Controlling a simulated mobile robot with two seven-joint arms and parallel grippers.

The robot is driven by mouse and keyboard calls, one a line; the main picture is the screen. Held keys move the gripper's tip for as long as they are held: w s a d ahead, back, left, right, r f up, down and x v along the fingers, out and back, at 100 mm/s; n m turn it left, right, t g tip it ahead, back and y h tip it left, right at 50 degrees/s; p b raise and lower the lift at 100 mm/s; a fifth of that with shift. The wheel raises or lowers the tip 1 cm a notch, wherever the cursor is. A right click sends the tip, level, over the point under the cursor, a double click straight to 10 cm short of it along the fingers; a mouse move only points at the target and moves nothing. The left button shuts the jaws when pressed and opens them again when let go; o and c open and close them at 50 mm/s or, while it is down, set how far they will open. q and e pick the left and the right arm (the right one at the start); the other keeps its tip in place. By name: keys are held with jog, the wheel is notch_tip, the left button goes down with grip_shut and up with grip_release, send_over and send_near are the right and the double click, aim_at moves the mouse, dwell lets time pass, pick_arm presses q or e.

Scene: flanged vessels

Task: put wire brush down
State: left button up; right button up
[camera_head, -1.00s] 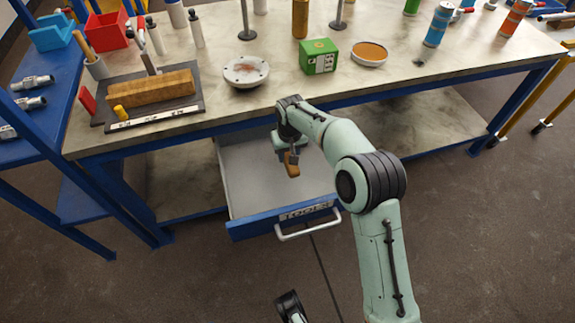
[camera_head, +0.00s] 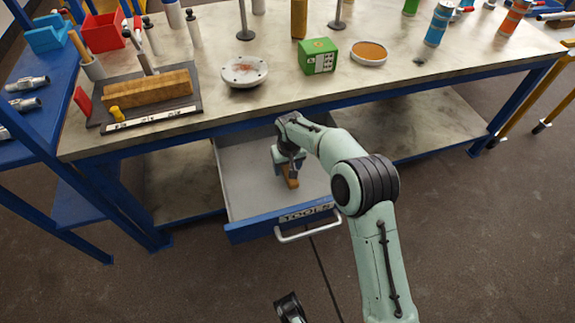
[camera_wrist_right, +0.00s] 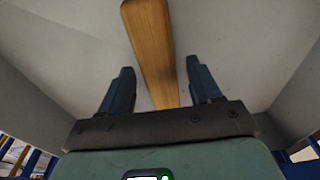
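The wire brush (camera_head: 291,182) shows as a wooden handle inside the open drawer (camera_head: 240,180) marked TOOLS. My right gripper (camera_head: 290,168) is low in the drawer, over the brush. In the right wrist view, the brush's long wooden handle (camera_wrist_right: 153,45) runs between the two fingers of the gripper (camera_wrist_right: 163,85). The fingers stand apart, with a gap on each side of the handle, so the gripper is open around it. The brush's bristles are hidden.
The bench top (camera_head: 300,95) hangs over the drawer's back. On it are a green box (camera_head: 318,56), a round white flange (camera_head: 244,71), a dish (camera_head: 369,53) and a wooden block (camera_head: 148,89). The drawer floor left of the brush is clear.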

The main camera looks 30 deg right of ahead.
jog(key=shift+r, duration=0.35)
pick_arm(q)
jog(key=shift+g+h, duration=0.4)
jog(key=shift+g, duration=0.2)
jog(key=s+d+r+p, duration=0.1)
jog(key=s, duration=0.1)
jog(key=s+d+r+p, duration=0.1)
jog(key=s+r+p, duration=0.1)
jog(key=shift+s+d+r, duration=0.1)
jog(key=shift+d, duration=0.1)
pick_arm(e)
notch_tip(320, 180, up, 12)
jog(key=s, duration=0.1)
jog(key=shift+s+a+f, duration=0.15)
jog(key=shift+s+a, duration=0.05)
